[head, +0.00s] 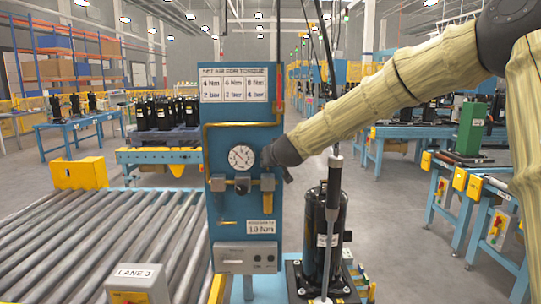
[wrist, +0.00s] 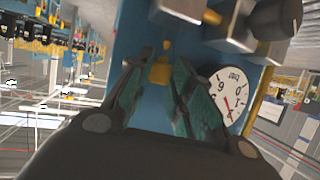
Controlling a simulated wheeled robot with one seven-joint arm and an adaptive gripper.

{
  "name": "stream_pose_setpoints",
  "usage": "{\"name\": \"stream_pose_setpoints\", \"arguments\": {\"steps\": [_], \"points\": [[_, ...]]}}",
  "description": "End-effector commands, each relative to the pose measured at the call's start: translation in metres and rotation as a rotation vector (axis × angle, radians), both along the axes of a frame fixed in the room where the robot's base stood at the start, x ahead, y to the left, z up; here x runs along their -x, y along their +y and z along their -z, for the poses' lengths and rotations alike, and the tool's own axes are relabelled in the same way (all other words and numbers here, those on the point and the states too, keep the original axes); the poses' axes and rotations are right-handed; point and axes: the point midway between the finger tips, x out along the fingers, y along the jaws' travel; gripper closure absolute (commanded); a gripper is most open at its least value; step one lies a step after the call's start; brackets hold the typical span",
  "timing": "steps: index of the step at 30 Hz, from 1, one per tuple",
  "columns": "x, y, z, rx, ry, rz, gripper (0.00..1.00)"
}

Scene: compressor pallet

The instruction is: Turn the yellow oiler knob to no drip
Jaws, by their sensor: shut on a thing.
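The yellow oiler knob (wrist: 160,72) shows in the wrist view, against the blue panel, between the teal fingers of my gripper (wrist: 160,62). The fingers are shut on it, one on each side. In the head view my arm reaches in from the right, and the dark end of my gripper (head: 268,158) is at the panel's right side, just right of the round gauge (head: 242,157). The knob cannot be made out there. The gauge also shows in the wrist view (wrist: 232,95), close to the right finger. The knob's setting cannot be read.
The blue panel (head: 240,125) carries torque placards, yellow piping and a black regulator knob (head: 242,186). A black compressor (head: 325,230) stands to its right, with a tool hanging in front. A roller conveyor (head: 100,240) lies to the left.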

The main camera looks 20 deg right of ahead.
Motion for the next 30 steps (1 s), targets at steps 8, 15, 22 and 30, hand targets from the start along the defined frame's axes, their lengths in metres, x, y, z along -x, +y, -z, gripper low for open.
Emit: {"name": "stream_pose_setpoints", "arguments": {"steps": [8,15,22,30], "points": [[-0.0004,0.0052,-0.0055,0.004,0.002,0.151,1.00],[-0.0012,0.0076,-0.0053,0.003,0.003,0.267,1.00],[-0.0017,0.0091,-0.0034,0.001,0.002,0.351,1.00],[-0.0022,0.0097,-0.0008,0.001,0.001,0.406,1.00]]}}
